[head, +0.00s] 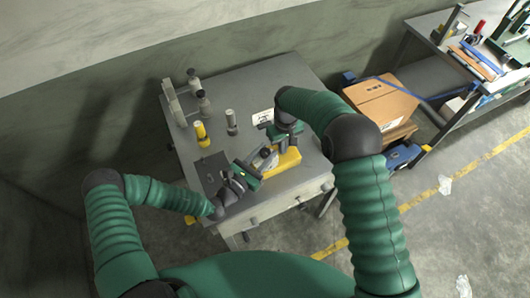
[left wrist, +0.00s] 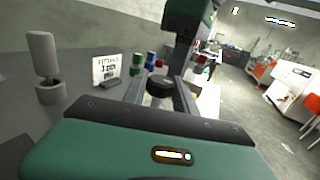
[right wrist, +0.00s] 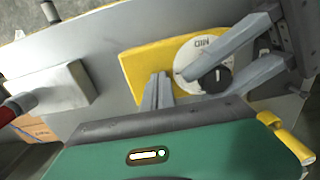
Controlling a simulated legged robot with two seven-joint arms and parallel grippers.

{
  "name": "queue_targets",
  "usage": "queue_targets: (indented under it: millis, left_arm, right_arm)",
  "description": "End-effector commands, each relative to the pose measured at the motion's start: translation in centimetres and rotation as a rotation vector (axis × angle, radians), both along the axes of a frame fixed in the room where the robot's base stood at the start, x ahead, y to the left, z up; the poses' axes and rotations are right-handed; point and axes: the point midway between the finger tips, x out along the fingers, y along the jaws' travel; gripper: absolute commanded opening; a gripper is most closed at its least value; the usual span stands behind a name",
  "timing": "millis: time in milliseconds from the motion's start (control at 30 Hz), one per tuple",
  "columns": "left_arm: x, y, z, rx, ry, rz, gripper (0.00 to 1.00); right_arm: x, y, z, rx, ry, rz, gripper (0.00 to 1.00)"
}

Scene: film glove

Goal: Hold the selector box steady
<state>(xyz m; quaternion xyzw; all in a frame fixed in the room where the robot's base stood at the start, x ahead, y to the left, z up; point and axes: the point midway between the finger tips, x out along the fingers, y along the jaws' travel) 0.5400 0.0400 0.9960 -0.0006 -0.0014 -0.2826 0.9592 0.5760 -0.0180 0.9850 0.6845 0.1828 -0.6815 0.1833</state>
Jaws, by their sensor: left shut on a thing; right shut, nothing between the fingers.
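The yellow selector box (head: 288,161) lies near the front right of the grey table. In the right wrist view the box (right wrist: 134,66) has a white dial marked MID (right wrist: 190,50) and a black knob (right wrist: 222,76). My left gripper (head: 264,161) reaches in from the left; in the left wrist view its spread fingers are closed on the black knob (left wrist: 160,87). My right gripper (head: 276,147) comes down from above. Its fingers (right wrist: 157,90) are together and empty, over the yellow face beside the dial; I cannot tell whether they touch it.
A white lettered card (left wrist: 106,69) stands behind the box. A yellow cylinder (head: 202,135), a grey cylinder (head: 231,122) and a dark flat panel (head: 211,170) are on the left of the table (head: 262,80). A cardboard box (head: 382,103) is to the right.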

Motion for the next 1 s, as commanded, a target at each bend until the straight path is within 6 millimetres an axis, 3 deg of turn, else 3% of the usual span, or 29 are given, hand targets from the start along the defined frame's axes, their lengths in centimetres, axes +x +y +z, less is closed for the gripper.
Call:
queue_targets:
  millis: [33, 700, 1000]
  left_arm:
    - [-0.01, -0.1, -0.04, -0.004, -0.001, 0.013, 0.0]
    - [0.09, -0.16, 0.1, -0.005, -0.002, 0.429, 0.0]
    - [0.1, -0.01, 0.12, -0.003, -0.003, 0.518, 0.0]
  right_arm:
    - [-0.6, -0.01, -0.7, -0.003, 0.017, 0.001, 0.0]
    - [-0.62, 0.02, -0.68, -0.002, 0.017, 0.002, 0.0]
    - [-0.63, 0.03, -0.67, -0.002, 0.018, 0.002, 0.0]
